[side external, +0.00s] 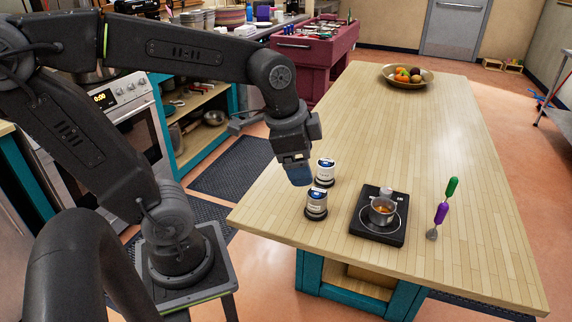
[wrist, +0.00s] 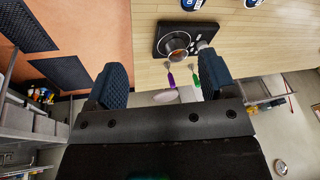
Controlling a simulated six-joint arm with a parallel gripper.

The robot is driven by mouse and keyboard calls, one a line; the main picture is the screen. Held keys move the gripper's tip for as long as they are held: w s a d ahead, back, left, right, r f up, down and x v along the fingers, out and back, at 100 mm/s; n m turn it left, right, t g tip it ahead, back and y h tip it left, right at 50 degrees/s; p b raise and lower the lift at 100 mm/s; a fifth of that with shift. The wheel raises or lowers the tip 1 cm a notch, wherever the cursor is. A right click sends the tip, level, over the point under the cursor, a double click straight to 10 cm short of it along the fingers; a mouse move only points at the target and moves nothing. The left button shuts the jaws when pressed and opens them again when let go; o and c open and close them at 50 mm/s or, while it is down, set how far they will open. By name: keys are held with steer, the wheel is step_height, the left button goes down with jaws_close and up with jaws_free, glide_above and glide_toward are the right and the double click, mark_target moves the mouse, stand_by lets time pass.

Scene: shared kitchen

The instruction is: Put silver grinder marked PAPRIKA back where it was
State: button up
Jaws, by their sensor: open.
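Two white containers with dark-blue labels and black bases stand on the table, one farther back (side external: 326,170) and one nearer (side external: 316,204). Their lettering is too small to read. A small silver cylinder (side external: 386,192) stands by the pot at the back of the black hot plate (side external: 372,234); it also shows in the wrist view (wrist: 203,44). I cannot read PAPRIKA on any of them. My gripper (side external: 300,178) is at the left of the two containers, above the table's left edge. In the wrist view its two fingers are apart, with nothing held between them (wrist: 160,68).
A metal pot (side external: 382,211) with orange contents sits on the hot plate. Green-handled (side external: 451,189) and purple-handled (side external: 440,215) utensils are to its right. A fruit bowl (side external: 390,80) is at the far end. The middle of the wooden table (side external: 400,130) is clear.

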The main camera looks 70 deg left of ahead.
steer(key=s+n, duration=0.1)
steer(key=s+d+n+t, duration=0.1)
steer(key=s+n, duration=0.1)
steer(key=s+d+n+t, duration=0.1)
steer(key=n, duration=0.1)
steer(key=shift+s+d+r, duration=0.1)
steer(key=shift+s+r, duration=0.15)
steer(key=shift+r, duration=0.1)
